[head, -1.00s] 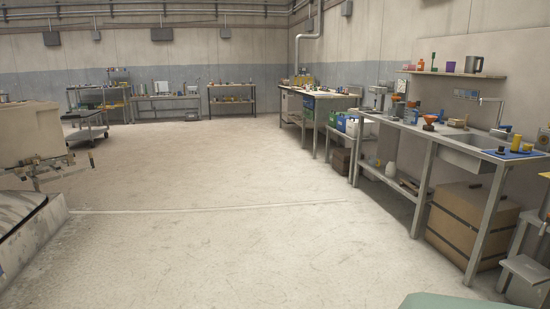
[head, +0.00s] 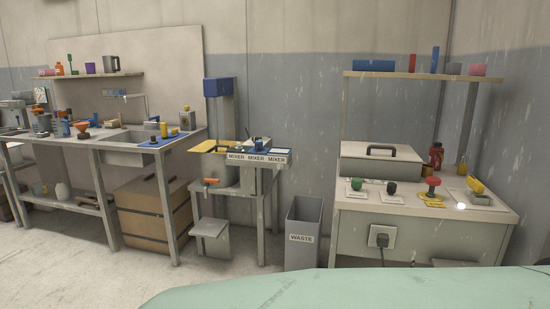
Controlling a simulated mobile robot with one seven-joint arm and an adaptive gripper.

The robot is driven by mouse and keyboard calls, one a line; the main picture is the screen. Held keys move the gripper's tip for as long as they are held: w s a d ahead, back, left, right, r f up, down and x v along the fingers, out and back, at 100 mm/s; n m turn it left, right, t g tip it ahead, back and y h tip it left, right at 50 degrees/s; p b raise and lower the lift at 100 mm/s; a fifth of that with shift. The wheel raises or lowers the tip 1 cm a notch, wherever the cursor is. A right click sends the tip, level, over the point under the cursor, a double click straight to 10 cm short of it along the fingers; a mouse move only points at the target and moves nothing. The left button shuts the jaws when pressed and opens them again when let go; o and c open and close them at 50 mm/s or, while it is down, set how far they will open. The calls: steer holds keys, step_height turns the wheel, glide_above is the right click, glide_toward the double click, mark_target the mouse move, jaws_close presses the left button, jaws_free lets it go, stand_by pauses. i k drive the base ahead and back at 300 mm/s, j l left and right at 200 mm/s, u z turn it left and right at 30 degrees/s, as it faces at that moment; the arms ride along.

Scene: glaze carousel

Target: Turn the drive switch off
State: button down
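No control in the head view carries a readable drive label, so I cannot tell which one is the drive switch. The grey bench (head: 345,226) at the right has a row of controls on top: a green knob (head: 356,184), a black knob (head: 391,187), a red mushroom-shaped button (head: 432,182) on a yellow plate, and a yellow lever (head: 475,185) on a grey plate, tilted up to the left. A small bright white spot shows beside the lever's plate. My gripper is not in view.
A lidded box (head: 380,166) stands behind the controls, under a shelf (head: 420,75). A waste bin (head: 303,236) and a mixer stand (head: 258,157) are left of the bench. A pale green surface (head: 350,291) fills the bottom right foreground. Floor at lower left is clear.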

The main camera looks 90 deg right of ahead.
mark_target(476, 187)
steer(key=k+l+z, duration=0.1)
steer(key=z, duration=3.7)
steer(key=i+j, duration=0.15)
steer(key=i, duration=0.15)
steer(key=i+j+z, duration=0.1)
steer(key=i, duration=0.25)
steer(key=i+l, duration=0.1)
steer(key=i, duration=0.15)
